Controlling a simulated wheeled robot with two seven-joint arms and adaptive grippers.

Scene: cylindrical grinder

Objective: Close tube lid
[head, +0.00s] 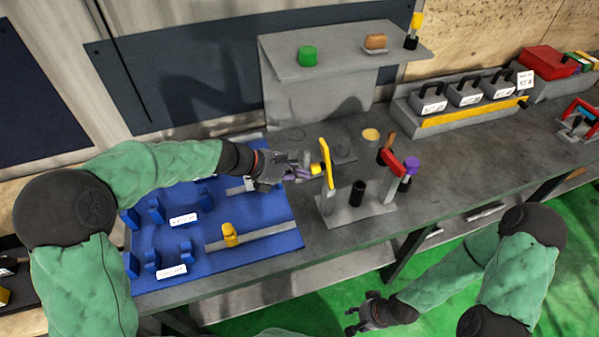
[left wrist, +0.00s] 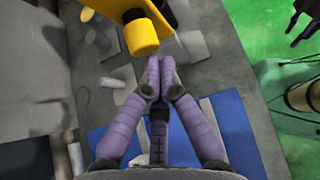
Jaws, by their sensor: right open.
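A yellow upright piece (head: 327,170) stands on the left of a grey fixture plate (head: 355,212). A short yellow knob (head: 317,169) sticks out of its left side. In the left wrist view the knob (left wrist: 142,38) is large, just beyond the fingertips, with black behind it. I cannot tell which part is the tube lid. My left gripper (head: 300,168) is beside the knob; its purple fingers (left wrist: 160,66) are together with nothing seen between them. I cannot tell if they touch the knob. My right gripper (head: 362,314) is open and empty, low in front of the bench.
A black cylinder (head: 357,192) and a red piece (head: 391,161) with a purple knob (head: 411,165) stand on the fixture. A blue board (head: 262,205) lies left.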

